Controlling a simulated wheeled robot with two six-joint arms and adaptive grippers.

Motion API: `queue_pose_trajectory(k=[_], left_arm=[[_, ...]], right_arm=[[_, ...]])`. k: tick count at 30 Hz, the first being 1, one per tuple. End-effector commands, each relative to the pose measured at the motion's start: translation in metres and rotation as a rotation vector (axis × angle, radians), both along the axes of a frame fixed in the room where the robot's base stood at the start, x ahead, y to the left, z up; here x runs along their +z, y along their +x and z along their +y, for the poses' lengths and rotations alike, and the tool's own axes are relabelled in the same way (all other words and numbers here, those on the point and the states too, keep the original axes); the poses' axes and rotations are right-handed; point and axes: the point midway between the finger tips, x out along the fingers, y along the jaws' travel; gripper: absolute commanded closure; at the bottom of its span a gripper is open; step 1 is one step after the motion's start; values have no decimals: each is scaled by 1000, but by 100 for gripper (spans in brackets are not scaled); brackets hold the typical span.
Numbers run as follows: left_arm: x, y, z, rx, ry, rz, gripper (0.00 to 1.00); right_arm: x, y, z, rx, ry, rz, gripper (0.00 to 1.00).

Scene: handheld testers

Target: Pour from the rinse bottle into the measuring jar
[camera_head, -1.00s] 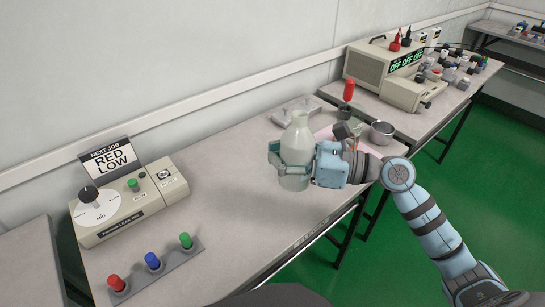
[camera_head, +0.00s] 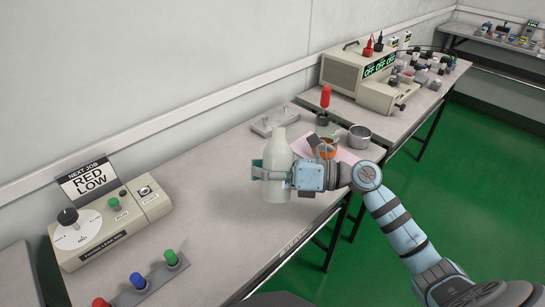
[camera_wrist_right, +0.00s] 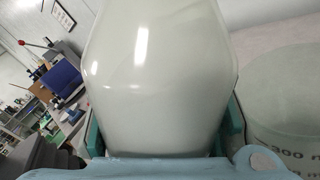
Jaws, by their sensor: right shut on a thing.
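The rinse bottle (camera_head: 277,168) is a pale, whitish bottle with a narrow neck, standing upright over the near bench. My right gripper (camera_head: 272,172) is shut around its body from the right. In the right wrist view the bottle (camera_wrist_right: 158,75) fills the middle between the green fingers. I cannot tell whether its base touches the bench. The measuring jar (camera_wrist_right: 285,110) is clear, with printed volume marks, and stands just right of the bottle in that view, partly cut off. In the head view a pale glassy shape behind my gripper may be the jar. My left gripper is not in view.
Behind my gripper are an orange-brown item (camera_head: 325,150), a metal cup (camera_head: 359,136), a red-handled tool (camera_head: 325,98) and a grey plate (camera_head: 279,119). A control box (camera_head: 105,228) and a button strip (camera_head: 150,280) lie at left. Bench left of the bottle is clear.

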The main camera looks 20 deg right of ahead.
Motion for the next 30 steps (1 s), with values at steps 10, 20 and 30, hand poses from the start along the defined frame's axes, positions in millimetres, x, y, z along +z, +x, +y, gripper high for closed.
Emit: queue_pose_trajectory(k=[10, 20, 30], left_arm=[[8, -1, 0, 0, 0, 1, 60], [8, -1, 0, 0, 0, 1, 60], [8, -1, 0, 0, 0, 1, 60]], right_arm=[[-3, -3, 3, 0, 27, 45, 100], [-4, -4, 3, 0, 30, 50, 100], [-4, -4, 3, 0, 30, 50, 100]])
